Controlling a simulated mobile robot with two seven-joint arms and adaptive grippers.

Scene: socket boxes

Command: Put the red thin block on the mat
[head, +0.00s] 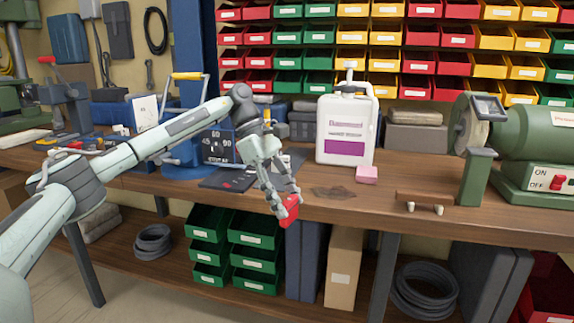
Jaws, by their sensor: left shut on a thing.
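My left gripper (285,203) reaches in from the left and points down at the front edge of the workbench. It is shut on a red block (290,212), which hangs between its fingertips at about the height of the bench's front edge. The fingers cover part of the block. A dark flat mat (212,181) lies on the bench to the left of the gripper, with a small reddish mark or item on it. The block is apart from the mat in the picture. My right gripper is not in view.
A white jug (346,128) stands on the workbench (420,200) behind the gripper, with a pink block (367,174) near it. A small wooden piece (424,197) and a green grinder (530,140) are at right. Green bins (254,240) sit below the bench.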

